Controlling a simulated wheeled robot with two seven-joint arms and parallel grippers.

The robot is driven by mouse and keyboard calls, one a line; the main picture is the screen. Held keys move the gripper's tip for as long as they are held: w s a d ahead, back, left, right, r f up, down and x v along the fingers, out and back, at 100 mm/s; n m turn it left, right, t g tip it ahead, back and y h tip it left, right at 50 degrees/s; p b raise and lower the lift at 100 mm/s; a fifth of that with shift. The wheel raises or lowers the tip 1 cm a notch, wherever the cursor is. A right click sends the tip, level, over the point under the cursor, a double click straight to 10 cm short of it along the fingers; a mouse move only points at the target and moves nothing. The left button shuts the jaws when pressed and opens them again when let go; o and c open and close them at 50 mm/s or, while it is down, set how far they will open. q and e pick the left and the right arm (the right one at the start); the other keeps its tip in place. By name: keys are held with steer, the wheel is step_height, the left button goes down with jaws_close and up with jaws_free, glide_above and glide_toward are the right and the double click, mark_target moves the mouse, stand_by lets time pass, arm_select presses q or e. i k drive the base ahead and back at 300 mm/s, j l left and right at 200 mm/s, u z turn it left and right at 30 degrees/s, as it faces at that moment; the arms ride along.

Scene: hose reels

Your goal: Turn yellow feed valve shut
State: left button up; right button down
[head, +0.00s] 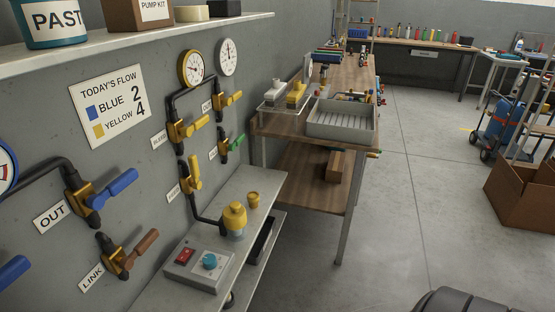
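The valve with a yellow lever (195,173) sits on the grey wall beside a small tilted label (172,192) that appears to read FEED. Its lever points upward, roughly in line with the dark pipe (197,212) that runs down from it to a yellow-topped pump (235,217) on the shelf. Two more yellow-lever valves are above it: one by the BLEED label (194,124) and one by the upper OUT label (231,97). Neither of my grippers is in view.
A green-lever valve (236,143), a blue-lever valve (115,187) and a brown-lever valve (140,246) are also on the wall. A control box (186,272) stands on the narrow shelf below. A wooden workbench (345,84) is beyond; the floor (400,190) to the right is mostly clear.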

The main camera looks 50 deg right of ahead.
mark_target(197, 185)
steer(key=z, duration=0.9)
